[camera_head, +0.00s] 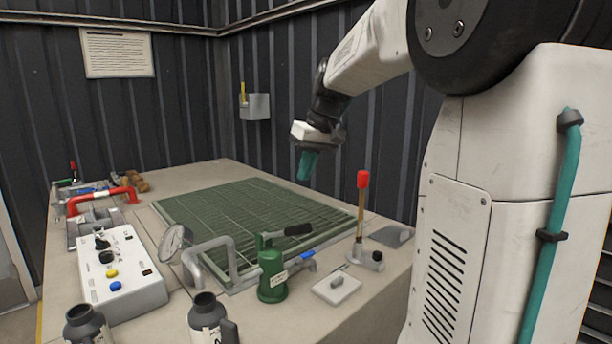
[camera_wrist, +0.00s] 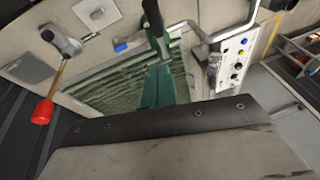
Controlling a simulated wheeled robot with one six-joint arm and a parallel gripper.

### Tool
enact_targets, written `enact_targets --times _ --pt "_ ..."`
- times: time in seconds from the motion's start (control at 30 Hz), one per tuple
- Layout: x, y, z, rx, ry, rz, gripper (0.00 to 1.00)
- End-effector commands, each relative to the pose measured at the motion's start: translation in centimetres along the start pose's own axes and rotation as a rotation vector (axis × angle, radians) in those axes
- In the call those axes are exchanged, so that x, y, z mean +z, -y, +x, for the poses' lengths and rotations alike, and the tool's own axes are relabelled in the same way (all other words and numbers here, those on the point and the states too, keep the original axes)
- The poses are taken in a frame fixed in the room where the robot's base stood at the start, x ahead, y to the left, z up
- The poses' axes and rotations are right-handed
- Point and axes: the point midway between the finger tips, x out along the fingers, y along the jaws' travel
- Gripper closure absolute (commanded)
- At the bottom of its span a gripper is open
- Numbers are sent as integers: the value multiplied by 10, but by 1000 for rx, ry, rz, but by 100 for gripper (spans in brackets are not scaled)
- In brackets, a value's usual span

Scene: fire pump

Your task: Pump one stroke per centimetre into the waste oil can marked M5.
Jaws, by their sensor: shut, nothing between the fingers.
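The green hand pump (camera_head: 272,275) stands at the front of the bench, with its black-gripped lever (camera_head: 298,230) pointing right. Two dark grey cans stand at the front left: one (camera_head: 82,328) at the corner, the other (camera_head: 207,312) nearer the pump. Both have pale labels too small to read, so I cannot tell which is M5. My gripper (camera_head: 306,172) has teal fingers and hangs in the air above the back right of the bench, apart from the pump. It is shut and empty. The fingers also show in the wrist view (camera_wrist: 160,85).
A green grating (camera_head: 250,215) covers the bench middle. A red-knobbed lever (camera_head: 362,200) stands upright at right. A grey pipe (camera_head: 213,245) and round gauge (camera_head: 174,240) are left of the pump. A white control box (camera_head: 122,280) and red handle (camera_head: 100,195) lie left. A notice (camera_head: 117,53) hangs behind.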

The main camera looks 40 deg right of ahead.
Motion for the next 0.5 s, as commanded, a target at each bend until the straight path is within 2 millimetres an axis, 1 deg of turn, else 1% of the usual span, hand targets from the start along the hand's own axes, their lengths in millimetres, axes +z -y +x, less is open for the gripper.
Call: enact_targets --times 0.03,0.1,0.3,0.33,0.5 --pt "1 0 12 -2 4 0 100" --pt "1 1 28 -3 5 -1 100" --pt "1 0 70 -2 5 -1 100" --pt "1 1 76 -2 5 -1 100" --pt "19 0 92 0 2 1 100"
